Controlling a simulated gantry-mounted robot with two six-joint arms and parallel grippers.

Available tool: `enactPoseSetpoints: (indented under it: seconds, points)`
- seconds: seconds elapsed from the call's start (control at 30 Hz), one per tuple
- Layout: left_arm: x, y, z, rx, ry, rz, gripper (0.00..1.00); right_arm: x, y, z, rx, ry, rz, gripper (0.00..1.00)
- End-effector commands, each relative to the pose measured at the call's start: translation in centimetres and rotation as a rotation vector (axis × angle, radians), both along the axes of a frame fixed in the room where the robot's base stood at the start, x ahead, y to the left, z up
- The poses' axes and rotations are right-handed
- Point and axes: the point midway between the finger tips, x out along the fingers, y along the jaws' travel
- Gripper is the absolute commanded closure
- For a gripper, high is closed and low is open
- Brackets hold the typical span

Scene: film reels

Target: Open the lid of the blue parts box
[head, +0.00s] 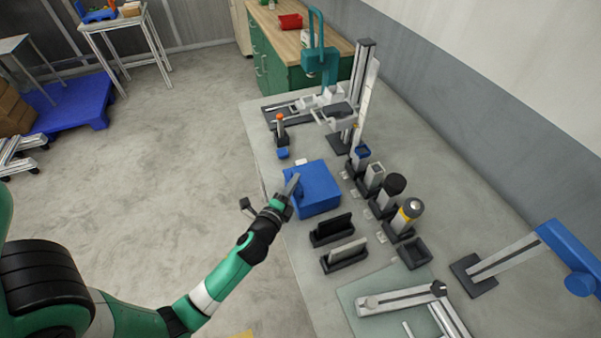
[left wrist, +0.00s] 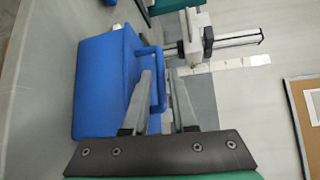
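The blue parts box (head: 318,190) stands on the grey table with its lid down, as far as I can see. In the left wrist view the box (left wrist: 98,85) fills the left side, with a blue loop-like handle (left wrist: 157,64) on its near edge. My left gripper (head: 294,183) is at the left side of the box. In the left wrist view its fingers (left wrist: 160,72) are apart, with part of the handle showing between them. Whether a finger touches the handle cannot be told. My right gripper is not in view.
Two black slotted holders (head: 331,229) stand just in front of the box. A row of holders with cylinders (head: 392,187) is on its right. A small blue block (head: 283,153) and an orange-topped tool (head: 280,125) are behind it. A grey stand (head: 345,120) rises farther back.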

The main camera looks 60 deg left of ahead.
Motion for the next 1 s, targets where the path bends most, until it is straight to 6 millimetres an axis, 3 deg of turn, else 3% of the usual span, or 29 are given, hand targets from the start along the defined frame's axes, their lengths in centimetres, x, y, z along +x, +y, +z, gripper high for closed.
enactPoseSetpoints:
  seconds: [0.23, 0.57, 0.6, 0.73, 1.0]
  points:
    - [3.3, 2.9, -0.7, 0.000, -0.002, -0.001, 0.75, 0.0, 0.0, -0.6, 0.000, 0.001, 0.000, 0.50]
    - [4.0, 3.4, -0.8, 0.000, 0.000, -0.001, 0.75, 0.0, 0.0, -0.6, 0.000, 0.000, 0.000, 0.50]
    - [3.9, 3.4, -0.8, 0.000, 0.000, -0.001, 0.76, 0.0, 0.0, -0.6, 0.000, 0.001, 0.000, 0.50]
    - [3.9, 3.4, -0.8, 0.000, 0.000, -0.001, 1.00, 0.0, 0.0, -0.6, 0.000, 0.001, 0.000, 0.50]
    - [3.9, 3.4, -0.8, 0.000, 0.000, -0.001, 1.00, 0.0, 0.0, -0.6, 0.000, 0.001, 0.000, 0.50]
